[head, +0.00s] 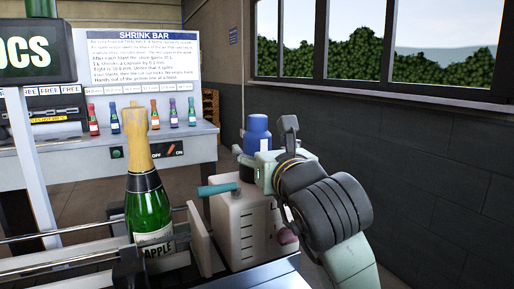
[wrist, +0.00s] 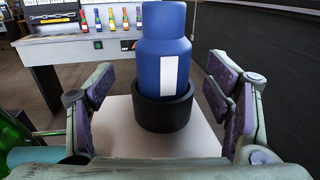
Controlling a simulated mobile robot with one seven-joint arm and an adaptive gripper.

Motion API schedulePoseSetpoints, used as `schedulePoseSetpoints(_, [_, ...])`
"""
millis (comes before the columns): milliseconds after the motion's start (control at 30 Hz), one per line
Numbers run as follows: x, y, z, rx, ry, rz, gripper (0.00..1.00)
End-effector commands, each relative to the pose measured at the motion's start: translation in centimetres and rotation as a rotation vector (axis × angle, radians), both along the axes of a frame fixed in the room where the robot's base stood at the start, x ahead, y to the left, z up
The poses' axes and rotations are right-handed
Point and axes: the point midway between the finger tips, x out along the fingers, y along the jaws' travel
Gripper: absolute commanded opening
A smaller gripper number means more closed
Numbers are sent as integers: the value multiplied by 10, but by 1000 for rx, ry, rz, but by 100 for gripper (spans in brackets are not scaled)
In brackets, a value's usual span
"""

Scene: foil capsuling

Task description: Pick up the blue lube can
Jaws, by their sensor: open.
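The blue lube can (wrist: 166,62) stands upright in a black ring holder (wrist: 163,108) on top of a white box. It has a white label strip on its side. In the head view the can (head: 257,135) shows above and behind my gripper (head: 268,160), which hides its lower part. In the wrist view my gripper (wrist: 165,110) is open, with one finger on each side of the can and holder. Gaps show between both fingers and the can, and I see no contact.
The white graduated box (head: 248,228) carries the can. A teal handle (head: 217,189) lies close to my gripper's left. A bench with small coloured bottles (head: 155,113) stands behind.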

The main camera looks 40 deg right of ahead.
Motion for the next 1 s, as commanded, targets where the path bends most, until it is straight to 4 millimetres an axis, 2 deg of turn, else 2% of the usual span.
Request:
schedulePoseSetpoints(300, [39,-20,3,1,1,1,73])
schedulePoseSetpoints(600, [43,-22,1,1,0,1,73])
schedulePoseSetpoints(1000, [43,-22,1,0,0,1,46])
